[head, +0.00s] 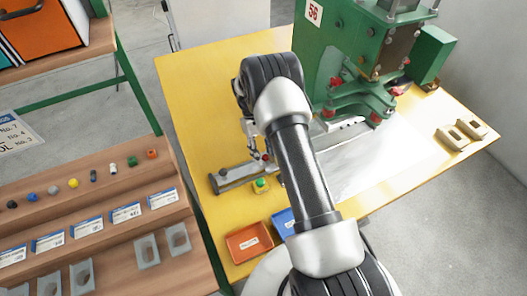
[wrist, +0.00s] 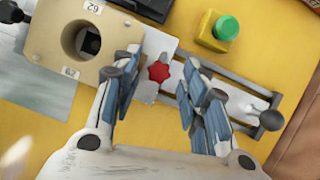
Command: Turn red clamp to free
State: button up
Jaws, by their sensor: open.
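The red clamp (wrist: 159,72) is a small star-shaped red knob on a pale plate, seen in the middle of the wrist view. My gripper (wrist: 162,60) is open, with one finger on each side of the knob and a gap to each. I cannot tell from this view how far above the knob the fingertips are. In the head view my gripper (head: 254,140) hangs over the yellow table by the metal rail, and my arm hides much of this spot.
A beige block (wrist: 88,42) with a round hole stands left of the knob. A green button (wrist: 226,28) on a yellow base and a rail with a black ball-ended lever (wrist: 271,120) lie right. The green machine (head: 340,50) stands behind; an orange tray (head: 248,243) lies in front.

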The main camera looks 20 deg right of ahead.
jog(key=v, duration=0.8)
dwell(0.6)
jog(key=s+a+r+t, duration=0.2)
jog(key=s+a+r, duration=0.15)
jog(key=r, duration=0.85)
jog(key=s+a+r+t, duration=0.2)
jog(key=s+r, duration=0.3)
jog(key=r, duration=0.6)
jog(key=s+a+r+m+t, duration=0.1)
jog(key=s+a+r+t, duration=0.1)
jog(key=s, duration=0.9)
jog(key=s+a+r+m+t, duration=0.1)
jog(key=s+a+r+t, duration=0.1)
jog(key=s, duration=0.9)
jog(key=shift+s+a+r+t+y, duration=0.3)
jog(key=shift+s+a+t+y, duration=0.1)
jog(key=shift+a+t, duration=0.3)
